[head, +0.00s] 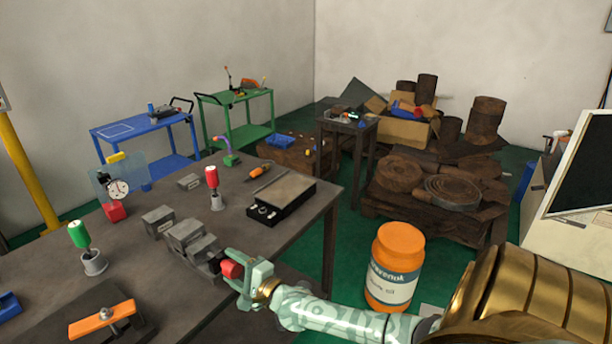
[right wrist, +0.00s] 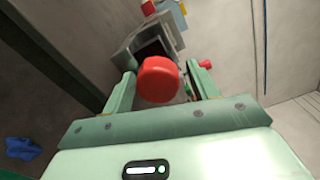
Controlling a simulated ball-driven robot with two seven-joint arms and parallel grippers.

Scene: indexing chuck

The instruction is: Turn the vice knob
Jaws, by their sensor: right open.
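The red vice knob (head: 231,269) is at the near end of the grey vice (head: 195,241) on the dark workbench. My right gripper (head: 236,270) comes in from the right and reaches it at the bench edge. In the right wrist view the knob (right wrist: 158,80) sits between the two open fingers of my right gripper (right wrist: 161,88). A gap shows on the knob's right side; on its left the finger is close, and I cannot tell if it touches. The grey vice body (right wrist: 145,42) shows behind the knob. My left gripper is not in view.
An orange-handled fixture (head: 102,318), a green-handled tool (head: 80,236) and a red-handled tool (head: 212,182) stand on the workbench. A black box (head: 281,198) lies near its right edge. An orange jar (head: 396,265) stands right of my right gripper.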

